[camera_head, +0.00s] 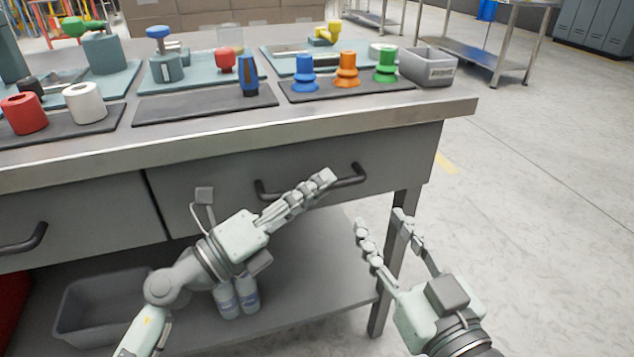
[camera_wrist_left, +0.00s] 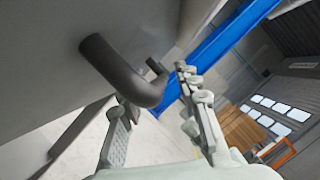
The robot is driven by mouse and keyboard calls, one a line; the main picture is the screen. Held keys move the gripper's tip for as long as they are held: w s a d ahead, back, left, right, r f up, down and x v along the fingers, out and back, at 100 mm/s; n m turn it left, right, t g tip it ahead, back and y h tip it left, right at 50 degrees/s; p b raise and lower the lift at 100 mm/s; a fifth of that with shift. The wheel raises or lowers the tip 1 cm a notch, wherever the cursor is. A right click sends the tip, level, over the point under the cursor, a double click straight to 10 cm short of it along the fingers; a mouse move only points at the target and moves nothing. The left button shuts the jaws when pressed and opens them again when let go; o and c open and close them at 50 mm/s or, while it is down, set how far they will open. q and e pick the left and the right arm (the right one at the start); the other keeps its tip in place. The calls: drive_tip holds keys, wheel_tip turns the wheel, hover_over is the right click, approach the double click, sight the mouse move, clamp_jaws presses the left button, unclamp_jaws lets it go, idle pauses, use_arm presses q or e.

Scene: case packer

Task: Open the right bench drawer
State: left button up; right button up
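The right bench drawer (camera_head: 400,165) has a grey front that looks flush with the bench. Its dark bar handle (camera_head: 350,178) is partly hidden behind my left gripper (camera_head: 322,180). In the left wrist view, the handle (camera_wrist_left: 120,72) comes off the grey drawer front (camera_wrist_left: 45,65) and runs between the two parted fingers of my left gripper (camera_wrist_left: 154,95). The fingers are open, and I cannot tell whether either touches the bar. My right gripper (camera_head: 381,222) is open and empty, in front of the bench's right leg, apart from the drawer.
The left drawer with its handle (camera_head: 22,238) looks shut. The bench top (camera_head: 300,124) carries mats with coloured parts and a grey bin (camera_head: 428,66). Below, a shelf holds a grey tub (camera_head: 95,312) and white bottles (camera_head: 246,292).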

use_arm(q)
drive_tip(key=shift+w+d+r, duration=0.1)
drive_tip(key=shift+w+d, duration=0.1)
drive_tip(key=shift+d, duration=0.1)
clamp_jaws()
